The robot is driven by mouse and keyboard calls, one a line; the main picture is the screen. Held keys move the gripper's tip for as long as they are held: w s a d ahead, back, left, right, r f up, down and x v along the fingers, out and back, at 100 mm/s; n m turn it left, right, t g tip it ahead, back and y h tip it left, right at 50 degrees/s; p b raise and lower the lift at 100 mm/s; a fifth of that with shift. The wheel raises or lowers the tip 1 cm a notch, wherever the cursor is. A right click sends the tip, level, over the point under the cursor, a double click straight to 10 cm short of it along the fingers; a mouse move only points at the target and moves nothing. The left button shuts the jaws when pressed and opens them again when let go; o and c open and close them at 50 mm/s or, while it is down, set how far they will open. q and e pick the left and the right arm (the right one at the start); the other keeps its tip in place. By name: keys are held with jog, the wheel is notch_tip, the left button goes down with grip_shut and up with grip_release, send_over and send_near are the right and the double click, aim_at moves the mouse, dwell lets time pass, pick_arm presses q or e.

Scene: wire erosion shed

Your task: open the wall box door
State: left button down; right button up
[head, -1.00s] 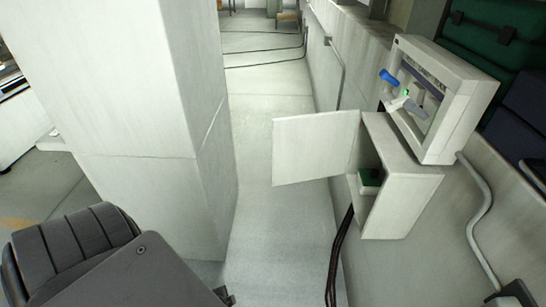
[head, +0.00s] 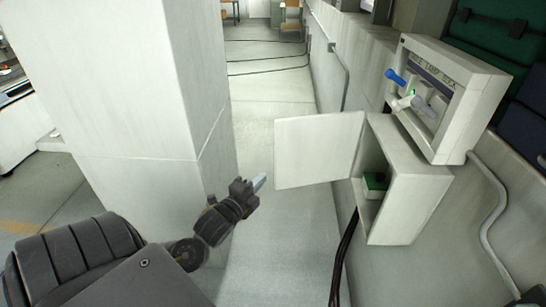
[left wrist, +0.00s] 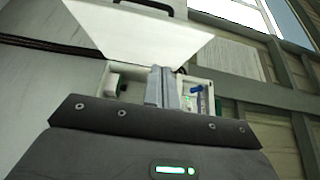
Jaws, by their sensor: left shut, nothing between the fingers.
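The wall box (head: 412,200) is a white box fixed low on the right-hand wall, with its front open. Its flat white door (head: 318,150) stands swung wide out to the left. Inside the box is a green-topped block (head: 375,182). My left gripper (head: 259,183) is shut and empty, just left of and below the door's free edge, apart from it in the head view. In the left wrist view the closed fingers (left wrist: 162,87) show in front of the box, with the pale door panel (left wrist: 140,35) above. My right gripper is not in view.
A white panel unit (head: 455,100) with a blue lever (head: 396,77) and a pale lever sits above the box. A thick pillar (head: 125,90) stands on the left. Dark cables (head: 343,255) hang below the box. A pipe (head: 487,230) runs down at right.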

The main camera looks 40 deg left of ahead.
pick_arm(q)
jog(key=p, duration=0.3)
send_near(280, 150)
jog(key=w+d, duration=0.2)
jog(key=w, duration=0.2)
jog(key=a, duration=0.1)
jog(key=w+a, duration=0.1)
jog(key=a+p, duration=0.1)
jog(key=shift+w+r, duration=0.1)
jog(key=shift+w, duration=0.2)
